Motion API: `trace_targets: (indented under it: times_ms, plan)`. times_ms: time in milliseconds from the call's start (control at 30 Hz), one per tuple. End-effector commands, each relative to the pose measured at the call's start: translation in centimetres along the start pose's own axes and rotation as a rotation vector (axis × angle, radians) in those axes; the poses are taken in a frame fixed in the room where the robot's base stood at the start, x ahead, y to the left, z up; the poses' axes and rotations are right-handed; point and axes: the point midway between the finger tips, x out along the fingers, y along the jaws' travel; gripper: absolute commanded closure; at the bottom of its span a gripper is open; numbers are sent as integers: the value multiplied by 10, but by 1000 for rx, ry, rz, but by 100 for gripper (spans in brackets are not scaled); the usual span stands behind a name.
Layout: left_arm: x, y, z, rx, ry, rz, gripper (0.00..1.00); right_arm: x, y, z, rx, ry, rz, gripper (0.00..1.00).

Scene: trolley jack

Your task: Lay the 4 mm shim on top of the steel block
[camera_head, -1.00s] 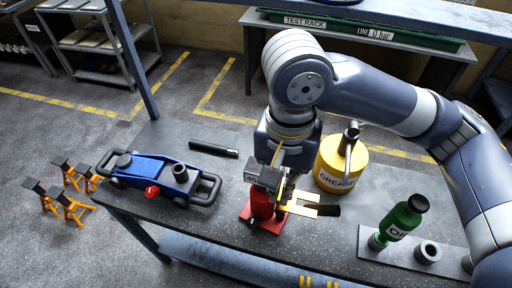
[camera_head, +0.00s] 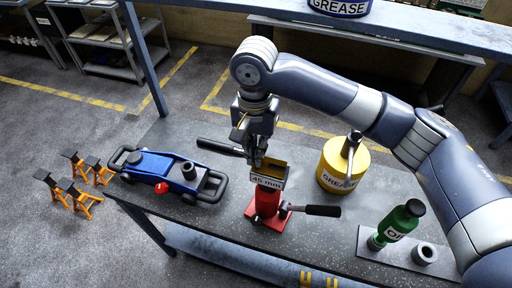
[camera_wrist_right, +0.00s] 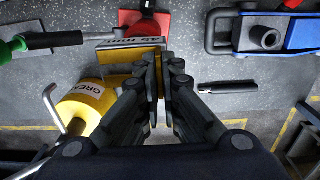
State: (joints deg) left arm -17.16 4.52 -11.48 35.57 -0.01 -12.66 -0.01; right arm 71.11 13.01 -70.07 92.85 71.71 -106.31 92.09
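The steel block (camera_head: 267,182), labelled 45 mm, sits on top of the red jack (camera_head: 266,203) on the table. It also shows at the top of the right wrist view (camera_wrist_right: 118,44). The yellow shim (camera_head: 273,169) is at the top of the block; in the right wrist view it lies against the block's edge (camera_wrist_right: 115,57). I cannot tell whether it rests flat or hovers slightly. My right gripper (camera_head: 257,161) points down at the block, its fingers closed on a yellow part of the shim. The fingers hide part of it. My left gripper is not in view.
A dark-gripped handle (camera_head: 320,210) sticks out right of the red jack. A yellow grease can (camera_head: 341,168) stands behind right, a green oil bottle (camera_head: 398,222) at front right. The blue trolley jack (camera_head: 170,172) and a black bar (camera_head: 219,147) lie left.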

Motion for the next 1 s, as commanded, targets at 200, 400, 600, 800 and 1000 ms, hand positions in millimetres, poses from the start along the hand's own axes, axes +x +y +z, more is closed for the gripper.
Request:
trace_targets:
  times_ms: [200, 400, 600, 800, 1000]
  plan:
    - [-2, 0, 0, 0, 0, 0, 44, 4, 0, 0, -1, 0, -2, 100]
    - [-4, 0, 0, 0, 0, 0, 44, 6, 0, 0, 0, -1, -1, 100]
    - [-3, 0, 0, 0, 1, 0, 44, 7, 0, 0, 0, 0, -1, 75]
    - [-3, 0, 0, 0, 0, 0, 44, 7, 0, 0, 0, 0, -1, 75]
    - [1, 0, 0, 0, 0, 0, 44, -4, -1, 0, 0, 2, -3, 75]
